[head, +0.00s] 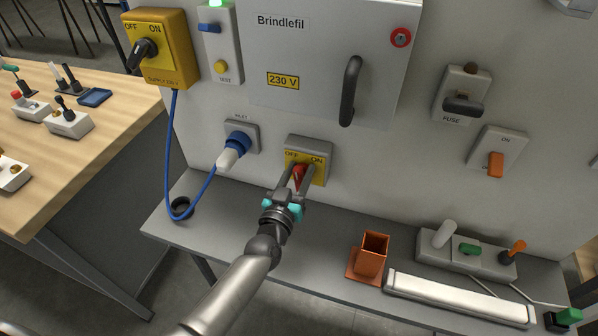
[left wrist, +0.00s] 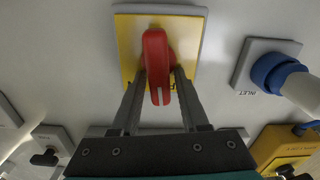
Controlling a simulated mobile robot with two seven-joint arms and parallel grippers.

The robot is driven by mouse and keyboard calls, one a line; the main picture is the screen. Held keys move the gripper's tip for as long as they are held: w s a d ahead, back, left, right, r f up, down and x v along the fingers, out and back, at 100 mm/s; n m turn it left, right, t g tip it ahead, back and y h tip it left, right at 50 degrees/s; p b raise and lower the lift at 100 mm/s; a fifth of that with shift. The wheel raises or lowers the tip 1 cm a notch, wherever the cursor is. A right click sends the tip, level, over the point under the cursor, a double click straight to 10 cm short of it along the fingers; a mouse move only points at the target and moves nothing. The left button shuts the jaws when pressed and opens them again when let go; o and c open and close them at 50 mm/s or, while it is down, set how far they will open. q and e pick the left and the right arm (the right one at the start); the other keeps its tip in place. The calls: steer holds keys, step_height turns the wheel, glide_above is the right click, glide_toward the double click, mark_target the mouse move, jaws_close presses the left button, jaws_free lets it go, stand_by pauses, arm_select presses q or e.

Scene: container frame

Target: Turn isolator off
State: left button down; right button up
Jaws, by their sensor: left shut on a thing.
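The isolator (head: 318,149) is a yellow plate on a grey box on the white panel, marked OFF at left and ON at right. Its red handle (head: 299,178) is partly hidden by my left gripper (head: 297,174) in the head view. In the left wrist view the red handle (left wrist: 157,60) stands between my two fingers, in front of the yellow plate (left wrist: 128,42). My left gripper is shut on the handle. I cannot tell for certain which label the handle points to. My right gripper is not in view.
A yellow supply switch (head: 165,50) with a black knob is at the upper left. A blue inlet plug (head: 238,142) sits left of the isolator, its cable hanging down. A cabinet handle (head: 350,90) juts out above. An orange holder (head: 372,256) stands on the grey shelf below.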

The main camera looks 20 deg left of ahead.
arm_select(q)
steer(key=shift+s+f+n, duration=0.15)
steer(key=shift+f+n, duration=0.05)
steer(key=shift+n, duration=0.4)
steer(key=shift+a+f+n, duration=0.15)
steer(key=shift+f+n, duration=0.05)
steer(key=shift+n, duration=0.5)
steer(key=shift+a+f+n+b, duration=0.15)
steer(key=shift+n+b, duration=0.2)
steer(key=shift+n, duration=0.9)
steer(key=shift+a+f+n+b, duration=0.1)
steer(key=shift+n+b, duration=0.25)
steer(key=shift+n, duration=0.9)
steer(key=c, duration=0.7)
jaws_free()
steer(key=shift+c, duration=0.2)
steer(key=shift+o, duration=0.3)
steer(key=shift+r, duration=0.2)
steer(key=shift+a, duration=0.1)
steer(key=s, duration=1.5)
steer(key=shift+a+p, duration=0.2)
steer(key=shift+p, duration=0.1)
steer(key=shift+d, duration=0.1)
